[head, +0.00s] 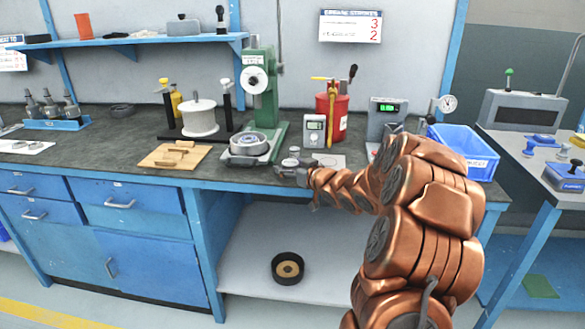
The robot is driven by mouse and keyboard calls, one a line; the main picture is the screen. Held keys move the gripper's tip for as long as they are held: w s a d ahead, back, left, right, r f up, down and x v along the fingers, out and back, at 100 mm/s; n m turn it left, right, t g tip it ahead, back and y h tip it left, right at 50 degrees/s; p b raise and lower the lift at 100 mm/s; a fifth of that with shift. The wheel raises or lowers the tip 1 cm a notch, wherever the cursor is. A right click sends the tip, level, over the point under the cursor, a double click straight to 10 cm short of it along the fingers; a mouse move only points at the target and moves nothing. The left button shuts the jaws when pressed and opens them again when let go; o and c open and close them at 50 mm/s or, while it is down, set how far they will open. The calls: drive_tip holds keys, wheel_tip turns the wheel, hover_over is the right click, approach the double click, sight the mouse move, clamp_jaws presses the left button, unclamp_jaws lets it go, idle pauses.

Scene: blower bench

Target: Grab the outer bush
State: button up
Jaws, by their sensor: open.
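My gripper (281,170) is open at the bench's front edge, at the end of my copper-coloured arm. Small grey metal pieces (294,151) show just behind and above its fingers, on or beside a pale mat (331,161). One of them may be the outer bush, but they are too small to tell apart. I cannot tell whether the fingers touch or surround any of them. A green arbor press (262,95) stands just left of the gripper, with a round metal part (248,143) on its base.
A handheld meter (314,131) and a red pot (331,112) stand behind the mat. A blue bin (462,148) is at right, behind my arm. A wooden board (174,155) lies left of the press. A black ring with a tan centre (288,268) lies on the lower shelf (245,250).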

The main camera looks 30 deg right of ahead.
drive_tip(key=c, duration=1.4)
drive_tip(key=shift+c, duration=0.2)
drive_tip(key=shift+r, duration=0.15)
